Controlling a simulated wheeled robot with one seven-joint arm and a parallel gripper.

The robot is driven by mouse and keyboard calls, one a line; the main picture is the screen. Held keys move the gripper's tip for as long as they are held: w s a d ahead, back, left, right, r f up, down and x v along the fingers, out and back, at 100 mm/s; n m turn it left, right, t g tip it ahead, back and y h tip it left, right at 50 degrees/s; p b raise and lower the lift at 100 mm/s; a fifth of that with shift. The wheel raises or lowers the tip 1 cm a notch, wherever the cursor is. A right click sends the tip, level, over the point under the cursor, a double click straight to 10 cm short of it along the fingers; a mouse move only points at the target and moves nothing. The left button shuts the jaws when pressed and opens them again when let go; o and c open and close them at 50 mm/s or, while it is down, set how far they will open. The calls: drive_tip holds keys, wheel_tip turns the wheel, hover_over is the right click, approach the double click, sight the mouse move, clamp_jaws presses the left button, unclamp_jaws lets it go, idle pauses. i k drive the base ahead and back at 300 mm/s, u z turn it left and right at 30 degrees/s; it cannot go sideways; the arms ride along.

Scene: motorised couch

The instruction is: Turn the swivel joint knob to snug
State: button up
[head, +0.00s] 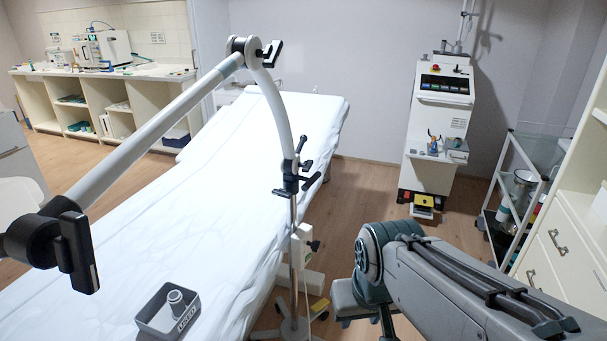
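A pale jointed arm spans the couch, with dark knobs at its joints. One large black joint with a bar-shaped handle (78,252) is at the near left. Another black handle (273,53) sits at the top elbow. A cluster of small black levers (305,175) is on the clamp at the lower end of the curved tube, on an upright post. I cannot tell which of these is the swivel joint knob, nor how tight any is. My grey arm enters at the lower right, apart from these joints; my gripper's fingers do not show.
The white-covered couch (225,150) fills the middle left. A grey tray (150,322) holding a small pale part lies on its near end. Some wooden floor is clear.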

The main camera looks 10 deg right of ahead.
sight(306, 166)
drive_tip(key=z, duration=0.6)
drive_tip(key=i, duration=0.9)
drive_tip(key=u, duration=0.35)
